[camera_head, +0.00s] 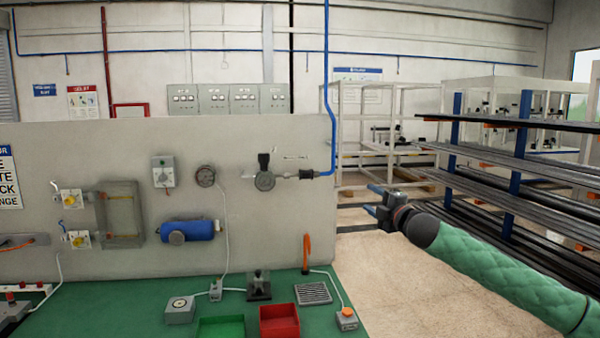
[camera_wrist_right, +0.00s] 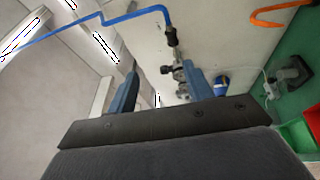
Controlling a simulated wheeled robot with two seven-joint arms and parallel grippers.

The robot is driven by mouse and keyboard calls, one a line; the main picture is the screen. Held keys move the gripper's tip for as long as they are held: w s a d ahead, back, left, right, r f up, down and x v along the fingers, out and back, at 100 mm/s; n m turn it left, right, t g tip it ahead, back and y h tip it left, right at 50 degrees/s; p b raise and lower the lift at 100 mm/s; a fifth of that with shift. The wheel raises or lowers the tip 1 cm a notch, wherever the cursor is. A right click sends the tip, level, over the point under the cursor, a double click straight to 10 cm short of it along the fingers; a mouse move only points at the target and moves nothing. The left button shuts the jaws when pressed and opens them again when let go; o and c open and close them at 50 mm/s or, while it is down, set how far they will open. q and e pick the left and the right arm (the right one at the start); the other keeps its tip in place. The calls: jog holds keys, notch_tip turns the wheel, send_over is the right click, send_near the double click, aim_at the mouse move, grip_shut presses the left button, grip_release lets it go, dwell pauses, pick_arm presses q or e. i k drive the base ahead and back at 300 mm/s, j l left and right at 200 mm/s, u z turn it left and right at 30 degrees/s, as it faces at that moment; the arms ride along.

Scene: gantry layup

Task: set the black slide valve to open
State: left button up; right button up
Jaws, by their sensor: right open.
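The black slide valve (camera_head: 309,174) appears as a short dark ribbed sleeve on the metal air line at the panel's right end, where the blue hose joins. In the right wrist view it seems to be the black sleeve (camera_wrist_right: 172,36) at the hose's end. Its slide position is too small to tell. My right gripper (camera_head: 371,200) is to the right of the valve and lower in the picture, beyond the panel's edge. It is open and empty. In its own view the two blue fingers (camera_wrist_right: 162,75) stand apart, with the air line behind them. My left gripper is not in view.
The blue hose (camera_head: 328,100) rises along the panel's right edge. An orange hook (camera_head: 306,253) stands below. Racks of dark bars (camera_head: 500,185) stand at right.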

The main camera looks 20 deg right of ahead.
aim_at(304, 174)
jog(key=i+j, duration=0.1)
jog(key=i, duration=0.35)
jog(key=i+j, duration=0.1)
jog(key=i, duration=0.3)
